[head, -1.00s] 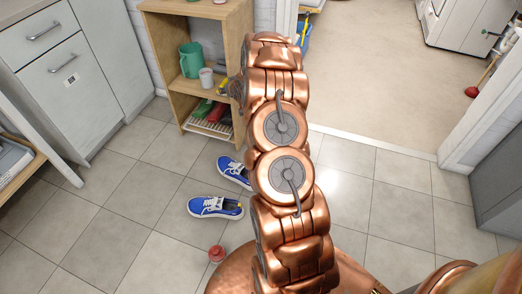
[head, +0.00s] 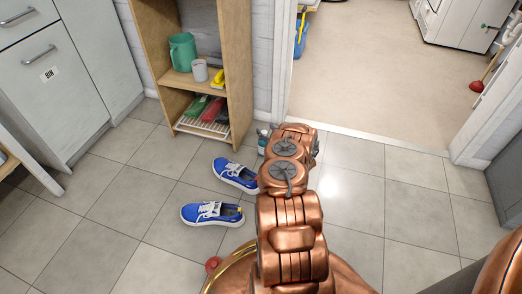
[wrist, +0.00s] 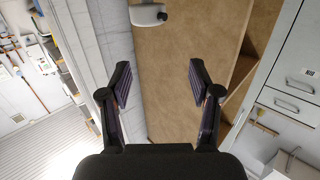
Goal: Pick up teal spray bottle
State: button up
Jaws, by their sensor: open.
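A small teal and white object (head: 262,142), likely the teal spray bottle, shows on the floor right of the shelf's foot. My arm hides much of it, so I cannot tell its full shape. My gripper (wrist: 158,80) is open in the wrist view, with nothing between its fingers. In the head view it is largely hidden behind my arm, close to the teal object in the picture. I cannot pick out the bottle in the wrist view.
Blue sneakers (head: 212,213) and a small red object (head: 213,264) lie on the floor. A doorway opens at the right; tiles there are clear.

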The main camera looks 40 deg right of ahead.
aim_at(264, 134)
jog(key=s+f+t+b, duration=0.1)
jog(key=s+f+b, duration=0.1)
jog(key=s+f, duration=0.3)
jog(key=shift+a+f+b+x, duration=0.1)
jog(key=shift+f+b+x, duration=0.1)
jog(key=shift+b+x, duration=0.95)
jog(key=shift+a+f+b+x, duration=0.1)
jog(key=shift+f+b+x, duration=0.25)
jog(key=shift+x, duration=1.4)
jog(key=shift+f+b+x, duration=0.1)
jog(key=shift+b+x, duration=0.8)
jog(key=shift+x, duration=0.55)
grip_shut()
